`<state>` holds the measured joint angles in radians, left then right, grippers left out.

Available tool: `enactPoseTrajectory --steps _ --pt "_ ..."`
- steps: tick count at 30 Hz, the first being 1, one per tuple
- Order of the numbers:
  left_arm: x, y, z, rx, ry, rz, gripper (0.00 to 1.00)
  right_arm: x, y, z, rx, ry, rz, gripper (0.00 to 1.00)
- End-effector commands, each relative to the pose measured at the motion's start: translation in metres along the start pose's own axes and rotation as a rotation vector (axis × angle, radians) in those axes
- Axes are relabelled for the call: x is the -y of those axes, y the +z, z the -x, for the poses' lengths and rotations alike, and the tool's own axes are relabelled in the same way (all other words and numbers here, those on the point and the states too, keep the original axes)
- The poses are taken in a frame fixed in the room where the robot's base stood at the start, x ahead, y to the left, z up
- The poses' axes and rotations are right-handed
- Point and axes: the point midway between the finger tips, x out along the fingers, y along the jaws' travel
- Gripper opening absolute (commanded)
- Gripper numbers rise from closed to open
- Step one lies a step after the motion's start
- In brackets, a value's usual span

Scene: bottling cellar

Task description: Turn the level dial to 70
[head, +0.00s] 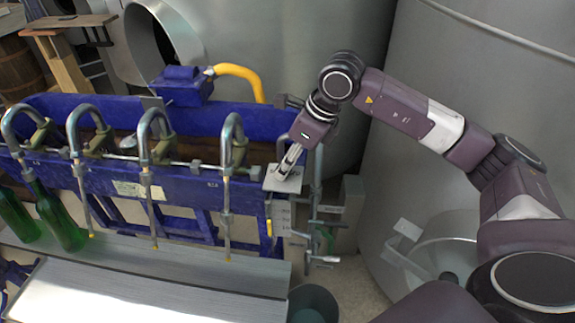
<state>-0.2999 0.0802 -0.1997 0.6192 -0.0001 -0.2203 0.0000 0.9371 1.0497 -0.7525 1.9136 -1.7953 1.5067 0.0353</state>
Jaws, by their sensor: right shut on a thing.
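My right gripper (286,167) reaches down from the upper right to a small pale plate (290,185) at the right end of the blue filling machine (190,188). It is shut on the level dial, which sits at this plate. The fingers cover most of the dial, and its pointer and scale numbers are too small and hidden to read. My left gripper is not in view.
Several curved metal filling spouts (233,150) stand along the machine, left of my right gripper. Green bottles (62,222) stand at the left. A pipe with valves (316,210) rises right of the plate. Large steel tanks (300,40) stand behind.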

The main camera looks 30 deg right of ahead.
Motion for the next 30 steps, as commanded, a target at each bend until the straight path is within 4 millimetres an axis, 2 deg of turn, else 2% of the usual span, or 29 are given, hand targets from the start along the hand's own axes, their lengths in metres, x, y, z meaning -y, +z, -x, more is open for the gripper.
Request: enactPoseTrajectory --steps 11,12,16,25,30 --pt "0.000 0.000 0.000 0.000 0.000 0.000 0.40 0.001 0.001 0.001 0.003 -0.004 -0.004 0.03" --pt "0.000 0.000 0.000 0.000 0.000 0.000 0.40 0.001 0.001 0.001 0.003 -0.004 -0.004 0.29" --pt "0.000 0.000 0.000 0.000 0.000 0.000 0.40 0.001 0.001 0.001 0.002 -0.003 -0.003 0.43" --pt "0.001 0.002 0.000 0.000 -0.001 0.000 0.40 0.001 0.000 0.002 0.001 -0.002 -0.003 0.44" --pt "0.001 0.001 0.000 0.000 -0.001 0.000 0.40 0.001 0.001 0.019 0.003 -0.005 -0.003 0.44"
